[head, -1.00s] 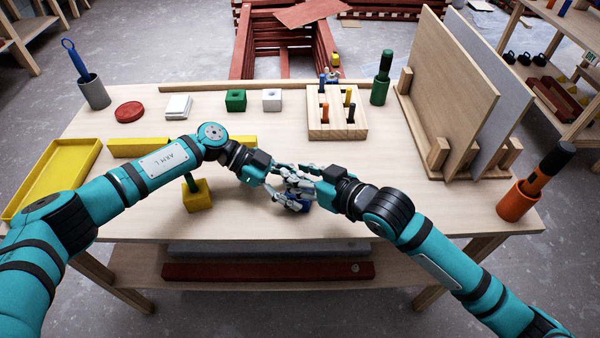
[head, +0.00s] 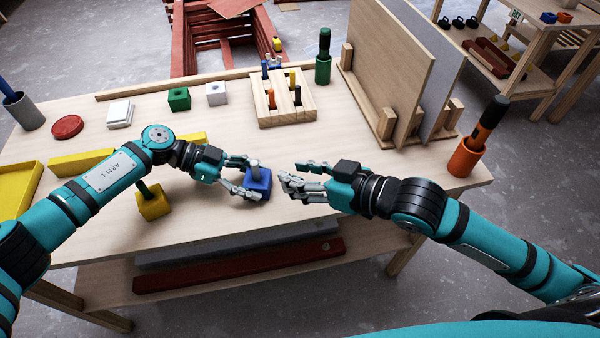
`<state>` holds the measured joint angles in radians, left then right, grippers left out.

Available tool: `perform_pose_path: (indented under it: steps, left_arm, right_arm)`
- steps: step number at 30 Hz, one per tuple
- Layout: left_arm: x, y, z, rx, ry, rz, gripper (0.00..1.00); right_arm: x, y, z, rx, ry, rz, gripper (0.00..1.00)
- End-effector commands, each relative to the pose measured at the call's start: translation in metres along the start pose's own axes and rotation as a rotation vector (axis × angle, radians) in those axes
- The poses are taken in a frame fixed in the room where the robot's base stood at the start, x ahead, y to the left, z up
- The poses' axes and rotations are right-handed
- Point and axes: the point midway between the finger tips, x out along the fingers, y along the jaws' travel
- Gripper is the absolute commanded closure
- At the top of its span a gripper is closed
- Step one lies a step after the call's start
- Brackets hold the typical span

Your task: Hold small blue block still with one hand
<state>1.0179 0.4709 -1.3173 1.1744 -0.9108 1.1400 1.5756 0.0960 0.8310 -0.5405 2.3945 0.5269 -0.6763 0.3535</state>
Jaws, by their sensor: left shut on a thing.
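The small blue block (head: 262,183) stands on the wooden table near its front middle. The left fingers hide part of the block.
A yellow block (head: 153,206) with a green peg stands at the front left. Behind are a green block (head: 179,100), a white block (head: 217,95) and a wooden peg rack (head: 272,118). An orange cup (head: 466,160) stands at the right.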

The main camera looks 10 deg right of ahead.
Motion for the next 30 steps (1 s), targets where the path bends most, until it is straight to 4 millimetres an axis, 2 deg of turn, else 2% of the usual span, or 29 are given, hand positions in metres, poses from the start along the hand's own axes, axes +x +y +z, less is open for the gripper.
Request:
perform_pose_path:
  steps: [8, 9, 15, 21, 26, 30]
  left_arm:
    - [-0.0002, -0.0001, -0.0001, 0.0, 0.0, 0.0, 0.76]
    - [-0.0002, -0.0001, -0.0001, 0.0, 0.0, 0.0, 0.45]
    - [-0.0002, -0.0001, -0.0001, 0.0, 0.0, 0.0, 0.21]
    - [-0.0002, -0.0001, -0.0001, 0.0, 0.0, 0.0, 0.19]
    - [-0.0001, -0.0001, -0.0001, 0.0, 0.0, 0.0, 0.0]
    - [-0.0001, -0.0001, -0.0001, 0.0, 0.0, 0.0, 0.0]
  right_arm:
    - [0.0002, 0.0, 0.0001, 0.0, 0.0, 0.0, 0.65]
    - [0.0003, 0.0, 0.0001, 0.0, 0.0, 0.0, 0.65]
    - [0.0004, 0.0, 0.0001, 0.0, 0.0, 0.0, 0.65]
    - [0.0004, 0.0, 0.0001, 0.0, 0.0, 0.0, 0.65]
    - [0.0004, 0.0, 0.0001, 0.0, 0.0, 0.0, 0.65]
    - [0.0004, 0.0, 0.0001, 0.0, 0.0, 0.0, 0.65]
